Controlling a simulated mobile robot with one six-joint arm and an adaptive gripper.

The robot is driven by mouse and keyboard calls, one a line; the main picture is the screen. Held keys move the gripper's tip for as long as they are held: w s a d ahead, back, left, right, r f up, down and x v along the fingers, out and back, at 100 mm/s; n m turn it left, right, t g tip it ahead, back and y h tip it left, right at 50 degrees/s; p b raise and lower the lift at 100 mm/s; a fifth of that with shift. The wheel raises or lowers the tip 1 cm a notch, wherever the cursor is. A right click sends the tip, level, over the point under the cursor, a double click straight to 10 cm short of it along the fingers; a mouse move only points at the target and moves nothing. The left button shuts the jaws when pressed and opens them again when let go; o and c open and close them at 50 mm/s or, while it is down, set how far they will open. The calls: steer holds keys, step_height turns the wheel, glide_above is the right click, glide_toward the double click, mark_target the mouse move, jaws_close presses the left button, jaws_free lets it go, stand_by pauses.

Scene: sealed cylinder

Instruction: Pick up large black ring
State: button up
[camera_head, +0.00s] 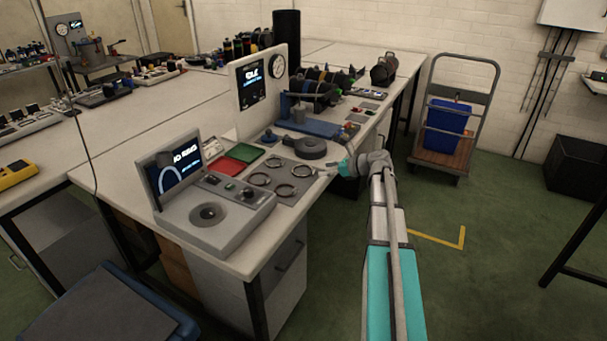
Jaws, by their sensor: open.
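Several thin dark rings lie on a grey mat (270,174) on the workbench, among them a front-left ring (251,180), a front ring (285,196) and a ring at the right (302,177). They look close in size, so I cannot tell which is the large black ring. My gripper (326,171) is open, just right of the right-hand ring, near the bench's front edge. It looks small here, and its height above the bench and any contact are unclear. I see nothing held in it.
A grey instrument with a screen (206,210) stands left of the mat. Red (225,166) and green (245,152) trays lie behind it. A thick dark disc (311,147) and a blue fixture (312,126) are behind the rings. A cart with a blue bin (447,117) stands at right.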

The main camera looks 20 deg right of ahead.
mark_target(314, 170)
steer(key=shift+w+a, duration=0.1)
steer(key=shift+b+x, duration=0.95)
steer(key=shift+x, duration=1.55)
steer(key=shift+c, duration=0.2)
steer(key=c, duration=0.9)
